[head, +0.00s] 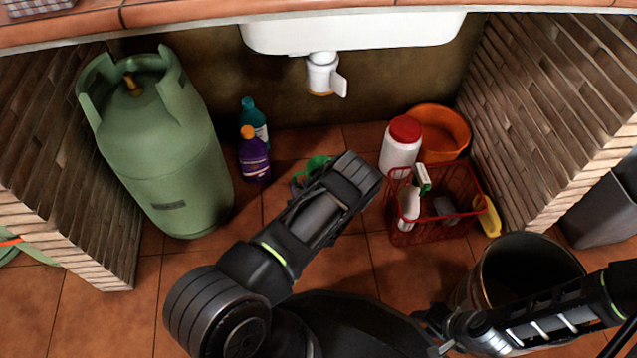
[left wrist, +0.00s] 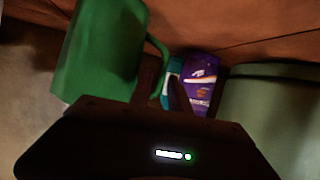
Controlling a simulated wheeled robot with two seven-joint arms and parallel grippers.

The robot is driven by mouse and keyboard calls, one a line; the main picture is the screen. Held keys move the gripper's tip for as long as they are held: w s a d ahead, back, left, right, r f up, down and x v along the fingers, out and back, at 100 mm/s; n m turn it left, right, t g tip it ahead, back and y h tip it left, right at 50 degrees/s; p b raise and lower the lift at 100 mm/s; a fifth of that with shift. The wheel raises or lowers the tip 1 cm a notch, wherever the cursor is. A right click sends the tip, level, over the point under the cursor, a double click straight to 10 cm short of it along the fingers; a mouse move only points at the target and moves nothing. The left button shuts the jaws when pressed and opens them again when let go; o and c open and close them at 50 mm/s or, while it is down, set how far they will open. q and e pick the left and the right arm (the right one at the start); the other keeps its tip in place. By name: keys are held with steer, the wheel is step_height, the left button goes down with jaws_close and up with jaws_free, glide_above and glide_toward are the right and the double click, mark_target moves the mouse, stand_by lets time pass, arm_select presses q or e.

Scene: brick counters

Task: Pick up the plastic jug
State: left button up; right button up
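The green plastic jug (left wrist: 98,50) stands large at upper left in the left wrist view, its handle facing the fingers. In the head view only a small green part of the jug (head: 316,165) shows, behind my left arm. My left gripper (left wrist: 166,88) is at the handle, its dark fingers apart with the handle's lower part near or between them; contact cannot be told. In the head view my arm hides those fingertips. My right gripper (head: 433,332) is low at the right, fingers apart and empty, beside a dark bin.
A green gas cylinder (head: 165,150) stands left, with purple (head: 254,158) and teal (head: 253,118) bottles near it. Right are a red-lidded white jar (head: 400,150), orange bucket (head: 442,130), red basket (head: 440,232) and dark bin (head: 525,270). A sink (head: 350,32) and brick walls enclose the space.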

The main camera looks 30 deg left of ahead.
mark_target(296, 181)
arm_select(q)
steer(key=b+x, duration=0.2)
steer(key=x, duration=0.2)
steer(key=shift+s, duration=0.1)
steer(key=shift+a, duration=0.2)
steer(key=shift+r, duration=0.1)
jaws_close()
stand_by(1.4)
